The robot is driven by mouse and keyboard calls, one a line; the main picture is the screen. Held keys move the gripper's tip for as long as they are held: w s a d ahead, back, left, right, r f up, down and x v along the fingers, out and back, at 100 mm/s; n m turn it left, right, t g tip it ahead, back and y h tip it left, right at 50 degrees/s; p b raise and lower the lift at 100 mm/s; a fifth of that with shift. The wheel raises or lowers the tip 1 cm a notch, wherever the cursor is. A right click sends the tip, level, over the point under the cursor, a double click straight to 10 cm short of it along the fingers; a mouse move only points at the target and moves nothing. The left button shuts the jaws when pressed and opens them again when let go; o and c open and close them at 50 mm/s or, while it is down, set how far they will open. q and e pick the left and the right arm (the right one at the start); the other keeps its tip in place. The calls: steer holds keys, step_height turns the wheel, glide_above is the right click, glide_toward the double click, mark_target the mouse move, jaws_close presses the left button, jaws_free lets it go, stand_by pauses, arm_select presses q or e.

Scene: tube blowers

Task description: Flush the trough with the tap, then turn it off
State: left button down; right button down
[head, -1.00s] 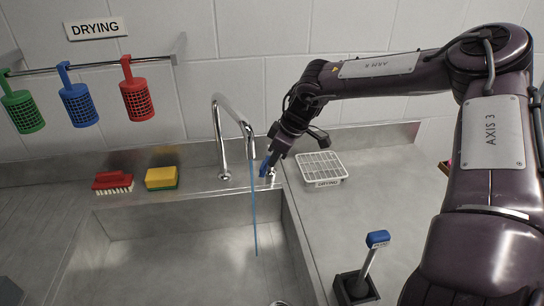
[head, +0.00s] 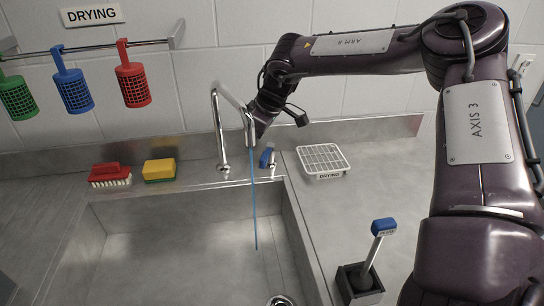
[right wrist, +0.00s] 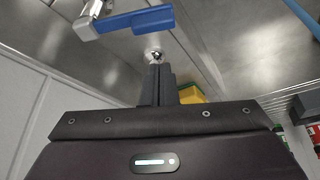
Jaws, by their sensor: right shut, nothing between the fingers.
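The chrome tap (head: 222,140) stands at the back edge of the trough (head: 120,238). A thin blue stream of water (head: 255,220) runs from its spout down into the trough. The tap's blue lever (head: 266,157) sits to the right of the spout's base; it also shows at the top of the right wrist view (right wrist: 140,20). My right gripper (head: 257,130) is behind the spout, above and left of the lever and apart from it; the spout partly hides it. Its fingers (right wrist: 157,85) are shut and empty in the right wrist view. My left gripper is not in view.
A red brush (head: 110,176) and a yellow-green sponge (head: 159,170) lie on the back ledge. A white drying rack (head: 323,160) is right of the tap. A blue-topped plug (head: 383,227) stands in a dark holder on the right counter. Red, blue and green baskets hang from the rail.

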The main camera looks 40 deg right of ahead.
steer(key=shift+w+a, duration=0.2)
step_height(320, 180, down, 4)
steer(key=b, duration=0.4)
steer(key=shift+f, duration=0.2)
steer(key=shift+s, duration=0.1)
steer(key=shift+s+d, duration=0.6)
steer(key=shift+s, duration=0.05)
stand_by(6.2)
